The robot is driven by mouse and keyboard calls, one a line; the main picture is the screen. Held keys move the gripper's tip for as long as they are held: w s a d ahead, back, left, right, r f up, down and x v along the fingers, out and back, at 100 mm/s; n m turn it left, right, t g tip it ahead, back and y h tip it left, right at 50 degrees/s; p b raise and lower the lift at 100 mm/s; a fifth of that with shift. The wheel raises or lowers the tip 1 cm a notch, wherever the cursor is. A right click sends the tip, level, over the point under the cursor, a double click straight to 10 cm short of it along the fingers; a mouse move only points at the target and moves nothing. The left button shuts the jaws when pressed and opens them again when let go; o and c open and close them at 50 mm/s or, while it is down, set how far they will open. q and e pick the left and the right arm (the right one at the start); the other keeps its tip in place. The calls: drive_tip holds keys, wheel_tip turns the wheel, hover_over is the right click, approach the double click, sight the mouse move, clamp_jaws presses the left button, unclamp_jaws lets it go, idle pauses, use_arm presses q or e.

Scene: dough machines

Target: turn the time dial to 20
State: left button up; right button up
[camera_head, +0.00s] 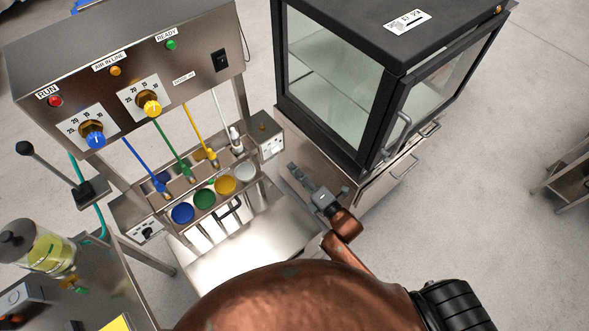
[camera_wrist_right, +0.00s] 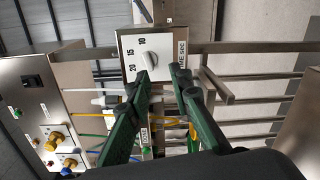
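The time dial is a white plate (camera_wrist_right: 165,43) with a pale knob (camera_wrist_right: 149,61) in the right wrist view. The numbers 10, 15 and 20 run along its left side, and lettering ending in "sec" is at its right. The knob's exact pointing direction is too small to tell. My right gripper (camera_wrist_right: 161,76) has two dark green fingers spread apart, with the tips close to the knob in the picture and nothing held between them. In the head view my right gripper (camera_head: 297,172) is beside the machine's right side, near a small steel box (camera_head: 270,146). My left gripper is not in view.
The steel control panel (camera_head: 120,75) has blue (camera_head: 96,140) and yellow (camera_head: 152,108) knobs. Below it are coloured cups (camera_head: 204,198) and nozzles. A black glass-fronted cabinet (camera_head: 345,90) stands close to my right arm. A jar (camera_head: 40,250) stands at left.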

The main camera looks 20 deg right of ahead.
sight(277, 151)
drive_tip(key=shift+w+a+r+b, duration=0.3)
drive_tip(key=shift+w+a+b, duration=0.25)
drive_tip(key=shift+w, duration=0.65)
drive_tip(key=shift+w+a+r+b, duration=0.3)
drive_tip(key=shift+w+a+b, duration=0.25)
drive_tip(key=shift+w, duration=0.65)
drive_tip(key=shift+w+a+r+b, duration=0.3)
drive_tip(key=shift+w+a+b, duration=0.25)
drive_tip(key=shift+w, duration=0.65)
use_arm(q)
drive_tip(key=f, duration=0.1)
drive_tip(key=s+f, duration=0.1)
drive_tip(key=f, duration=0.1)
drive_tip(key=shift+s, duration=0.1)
use_arm(e)
drive_tip(key=shift+a, duration=0.1)
clamp_jaws()
drive_tip(key=shift+n, duration=0.4)
